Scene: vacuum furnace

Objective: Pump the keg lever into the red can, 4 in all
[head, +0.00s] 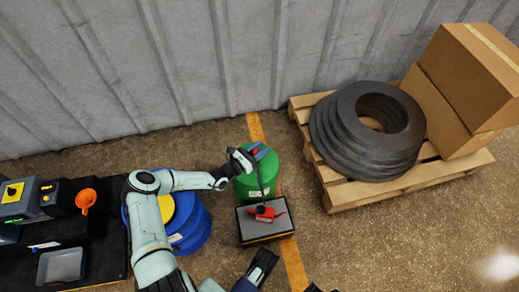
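The green keg (246,188) stands on the floor near the wall. A thin dark lever (260,176) with a red knob (254,152) rises above it. The small red can (268,215) lies or stands on a dark flat-topped box (252,230) in front of the keg. The lever's shaft crosses the view down to the can. My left gripper (247,160) is at the lever's top, beside the red knob; whether its fingers are closed on it is too small to tell. A dark end of my arm (263,266), perhaps my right gripper, shows at the bottom, short of the box.
A blue drum (190,232) stands left of the box, partly behind my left arm. A dark bench (95,247) at left holds devices, an orange funnel (86,198) and a grey tray (60,265). A pallet (345,196) with grey rings (345,150) and cartons (465,80) is at right.

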